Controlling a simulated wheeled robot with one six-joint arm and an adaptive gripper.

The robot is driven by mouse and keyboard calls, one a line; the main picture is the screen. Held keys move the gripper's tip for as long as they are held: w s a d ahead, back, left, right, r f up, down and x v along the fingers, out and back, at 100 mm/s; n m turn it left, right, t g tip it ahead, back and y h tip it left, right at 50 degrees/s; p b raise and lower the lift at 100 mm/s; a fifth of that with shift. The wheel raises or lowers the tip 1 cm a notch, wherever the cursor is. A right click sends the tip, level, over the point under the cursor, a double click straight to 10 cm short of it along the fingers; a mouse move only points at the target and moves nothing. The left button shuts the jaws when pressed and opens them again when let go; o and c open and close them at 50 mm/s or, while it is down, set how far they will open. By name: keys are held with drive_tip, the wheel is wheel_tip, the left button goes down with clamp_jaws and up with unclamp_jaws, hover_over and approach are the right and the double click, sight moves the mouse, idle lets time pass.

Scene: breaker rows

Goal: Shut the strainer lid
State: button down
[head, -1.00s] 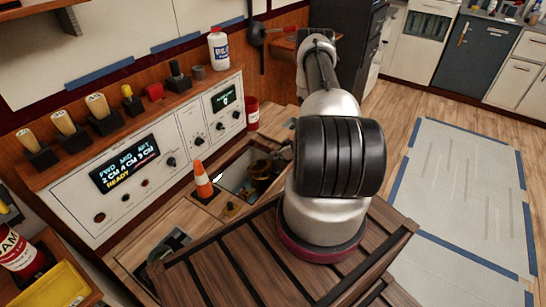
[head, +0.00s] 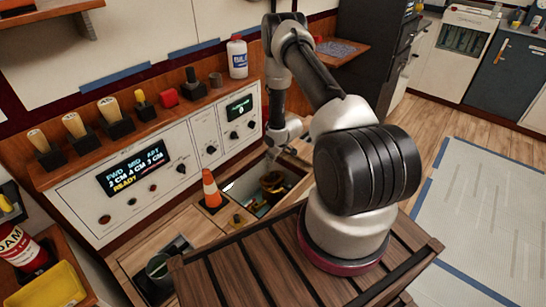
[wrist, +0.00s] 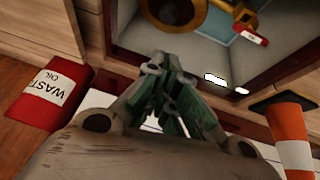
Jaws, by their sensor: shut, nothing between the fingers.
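In the wrist view the round brass body (wrist: 172,12) is cut off by the top edge, with a dark inside showing. I cannot clearly make out its lid or the lid's angle. My gripper (wrist: 165,62) is shut and empty, its fingers together near the hatch edge, short of the brass body in the picture. In the head view my gripper (head: 276,152) hangs over the far side of the hatch, small and partly hard to make out.
An orange cone (head: 211,188) stands beside the hatch and shows at the wrist view's right (wrist: 292,135). A red waste oil can (wrist: 50,92) is left of my gripper. The control panel (head: 150,180) stands behind.

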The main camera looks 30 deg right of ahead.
hover_over(274, 178)
drive_tip(key=w+a, duration=0.2)
drive_tip(key=w, duration=0.1)
wheel_tip(274, 178, down, 5)
drive_tip(key=f, duration=0.2)
drive_tip(key=s+f, duration=0.1)
drive_tip(key=shift+d+f, duration=0.35)
drive_tip(key=shift+d, duration=0.05)
drive_tip(key=shift+f, duration=0.45)
drive_tip(key=shift+s+d, duration=0.1)
drive_tip(key=s+f, duration=0.1)
drive_tip(key=s+d+f, duration=0.1)
drive_tip(key=s+f, duration=0.1)
drive_tip(key=shift+s+d+f, duration=0.1)
drive_tip(key=shift+s, duration=0.1)
